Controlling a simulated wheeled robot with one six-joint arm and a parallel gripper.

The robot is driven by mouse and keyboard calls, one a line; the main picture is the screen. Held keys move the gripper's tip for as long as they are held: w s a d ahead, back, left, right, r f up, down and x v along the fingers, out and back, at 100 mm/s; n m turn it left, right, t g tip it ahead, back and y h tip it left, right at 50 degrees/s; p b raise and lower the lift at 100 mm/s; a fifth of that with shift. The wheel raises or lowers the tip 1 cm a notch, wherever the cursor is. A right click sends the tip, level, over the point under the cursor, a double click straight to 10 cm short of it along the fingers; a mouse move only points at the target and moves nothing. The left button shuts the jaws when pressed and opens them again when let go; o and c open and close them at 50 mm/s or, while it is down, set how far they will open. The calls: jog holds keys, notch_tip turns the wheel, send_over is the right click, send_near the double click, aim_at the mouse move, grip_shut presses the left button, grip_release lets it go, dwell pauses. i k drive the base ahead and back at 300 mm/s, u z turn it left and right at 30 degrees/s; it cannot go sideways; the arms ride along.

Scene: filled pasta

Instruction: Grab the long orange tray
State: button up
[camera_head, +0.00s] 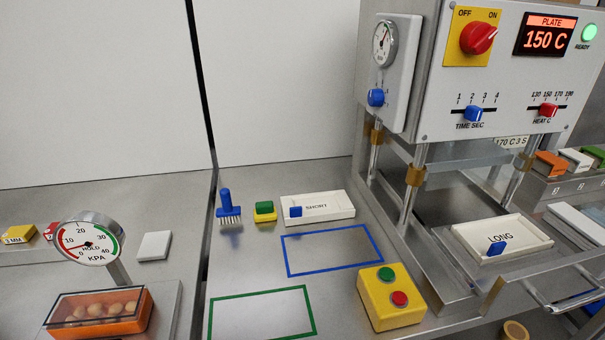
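An orange tray (135,325) stands at the lower left on the steel bench. It has a dark-framed, see-through top, and several round tan pieces show inside. A cream tray marked LONG (528,246), with a blue handle (497,248), lies at the press on the right. A similar cream tray marked SHORT (340,208) lies on the middle bench, also with a blue handle. The only orange tray I see clearly is the one at the lower left. My gripper is not in view.
A round KPA gauge (88,243) on a post stands just behind the orange tray. The heated press (480,80) fills the right. A yellow button box (385,315) stands at the front. The green (310,300) and blue (368,232) outlines are empty.

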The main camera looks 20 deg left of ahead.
aim_at(111, 312)
jog(key=u, duration=2.2)
jog(key=k, duration=0.5)
jog(key=z, duration=0.55)
jog(key=i, duration=0.9)
jog(key=u, duration=0.75)
